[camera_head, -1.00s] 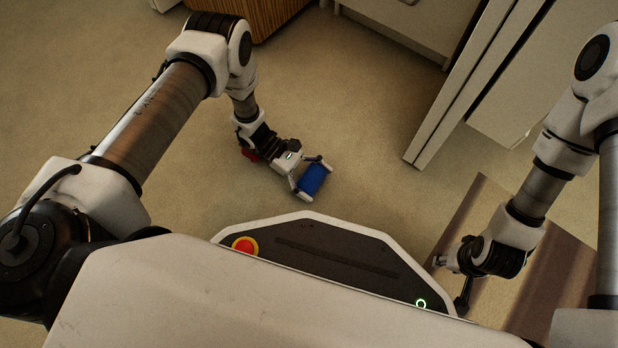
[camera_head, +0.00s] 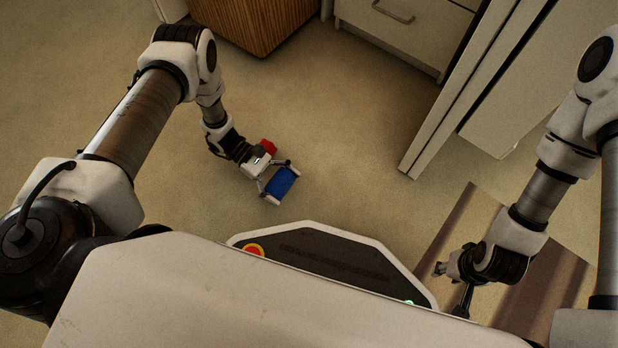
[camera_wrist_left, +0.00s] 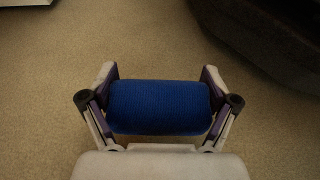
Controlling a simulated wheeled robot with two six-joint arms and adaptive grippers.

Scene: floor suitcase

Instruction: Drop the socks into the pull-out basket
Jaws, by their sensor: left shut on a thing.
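A rolled blue pair of socks (camera_head: 281,183) is held between the fingers of my left gripper (camera_head: 279,184), above the carpet in front of my base. In the left wrist view the blue socks (camera_wrist_left: 158,107) fill the space between the two fingertips, one pressed on each end. My right gripper (camera_head: 454,270) is at the lower right, beside my base and over a brown and beige striped surface. Its fingers are small and partly hidden, and it seems to hold nothing. No pull-out basket can be made out with certainty.
A wooden-sided cabinet (camera_head: 262,22) stands at the top, with a white drawer unit (camera_head: 398,30) with a handle to its right. Tall white panels (camera_head: 470,90) stand at the upper right. The carpet (camera_head: 340,130) between them and my base is clear.

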